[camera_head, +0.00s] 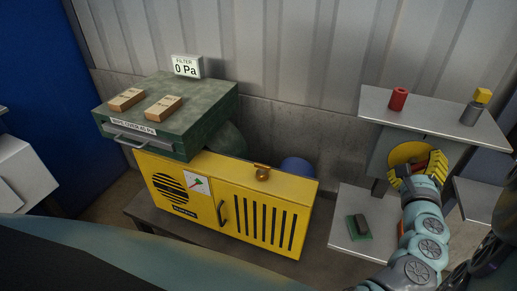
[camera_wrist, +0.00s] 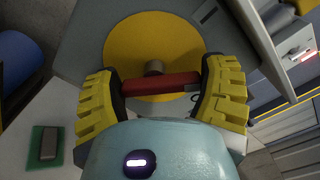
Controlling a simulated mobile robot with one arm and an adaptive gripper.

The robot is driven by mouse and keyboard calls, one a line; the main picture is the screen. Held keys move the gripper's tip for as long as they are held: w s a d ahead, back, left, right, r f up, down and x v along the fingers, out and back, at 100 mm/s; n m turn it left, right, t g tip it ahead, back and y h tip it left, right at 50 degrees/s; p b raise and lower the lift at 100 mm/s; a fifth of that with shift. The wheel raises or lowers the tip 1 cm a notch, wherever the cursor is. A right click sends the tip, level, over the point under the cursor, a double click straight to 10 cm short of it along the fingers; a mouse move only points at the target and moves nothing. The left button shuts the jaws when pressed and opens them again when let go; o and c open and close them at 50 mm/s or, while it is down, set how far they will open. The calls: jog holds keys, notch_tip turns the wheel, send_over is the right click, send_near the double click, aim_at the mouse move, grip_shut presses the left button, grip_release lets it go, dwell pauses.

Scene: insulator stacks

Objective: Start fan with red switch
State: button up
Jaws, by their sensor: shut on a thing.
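The red switch handle (camera_wrist: 165,83) is a bar on a grey hub in front of a round yellow plate (camera_wrist: 150,35), seen in the wrist view. My gripper (camera_wrist: 160,88) has its yellow ribbed fingers at the two ends of the handle and is shut on it. The handle lies nearly level in that picture. In the head view the yellow plate (camera_head: 402,153) is on a grey panel at the right. My gripper (camera_head: 420,172) is in front of it and hides the handle. A yellow cabinet (camera_head: 190,170) with dark slots stands at the left; the fan itself cannot be made out.
A red cylinder (camera_head: 397,98) and a yellow-topped grey one (camera_head: 474,112) stand on the shelf above my gripper. A low shelf (camera_head: 345,215) holds a green pad.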

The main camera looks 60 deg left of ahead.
jog(key=n+b, duration=0.3)
jog(key=n, duration=0.2)
jog(key=shift+s+a+f+b, duration=0.1)
jog(key=shift+a+f+b, duration=0.05)
jog(key=shift+b, duration=0.25)
jog(key=shift+n+b, duration=0.7)
jog(key=shift+n, duration=0.6)
jog(key=o, duration=1.1)
jog(key=shift+c, duration=0.2)
